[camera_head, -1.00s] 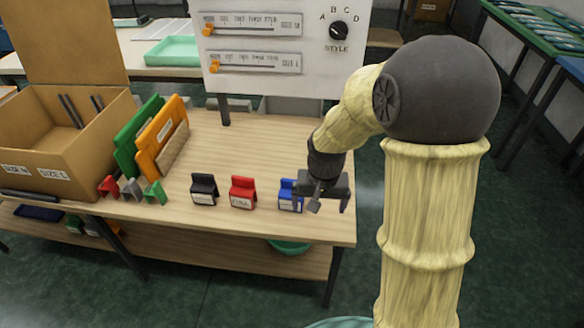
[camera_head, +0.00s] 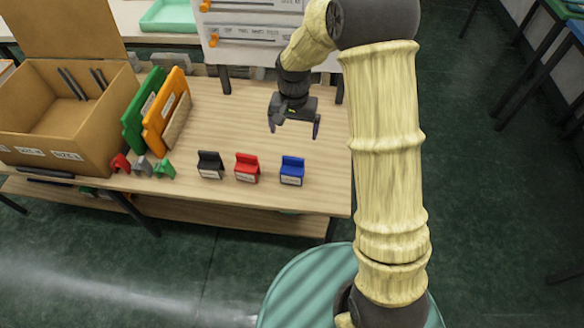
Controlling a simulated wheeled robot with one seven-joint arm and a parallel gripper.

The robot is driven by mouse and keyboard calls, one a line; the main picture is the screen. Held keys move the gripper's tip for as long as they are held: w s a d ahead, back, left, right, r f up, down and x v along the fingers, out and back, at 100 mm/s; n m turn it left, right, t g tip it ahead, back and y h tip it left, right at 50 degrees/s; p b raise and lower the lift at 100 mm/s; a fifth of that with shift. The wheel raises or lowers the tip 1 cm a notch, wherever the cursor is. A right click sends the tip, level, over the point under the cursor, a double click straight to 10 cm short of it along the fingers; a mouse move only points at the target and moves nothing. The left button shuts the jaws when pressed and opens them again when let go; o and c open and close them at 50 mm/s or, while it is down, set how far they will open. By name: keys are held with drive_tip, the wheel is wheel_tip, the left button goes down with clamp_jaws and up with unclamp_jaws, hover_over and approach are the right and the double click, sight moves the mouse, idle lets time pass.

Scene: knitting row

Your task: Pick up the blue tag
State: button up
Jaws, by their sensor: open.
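The blue tag (camera_head: 292,170) stands on the wooden table near its front right edge, with a pale label on its front. It is in full view. My gripper (camera_head: 295,130) is open and empty. In the picture its fingers are above and behind the blue tag, apart from it. The exact height over the table is hard to tell.
A red tag (camera_head: 247,168) and a black tag (camera_head: 210,165) stand in a row to the left. Farther left are small clips (camera_head: 143,165), green and orange folders (camera_head: 165,112) and a cardboard box (camera_head: 110,120). A control panel (camera_head: 250,52) stands behind.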

sight(293, 159)
wheel_tip(293, 159, down, 12)
drive_tip(key=shift+f, duration=0.1)
idle(0.4)
drive_tip(key=shift+f, duration=0.1)
wheel_tip(293, 159, down, 5)
drive_tip(key=shift+w+p, duration=0.1)
drive_tip(key=shift+p, duration=0.4)
drive_tip(key=shift+c, duration=0.2)
drive_tip(key=c, duration=1)
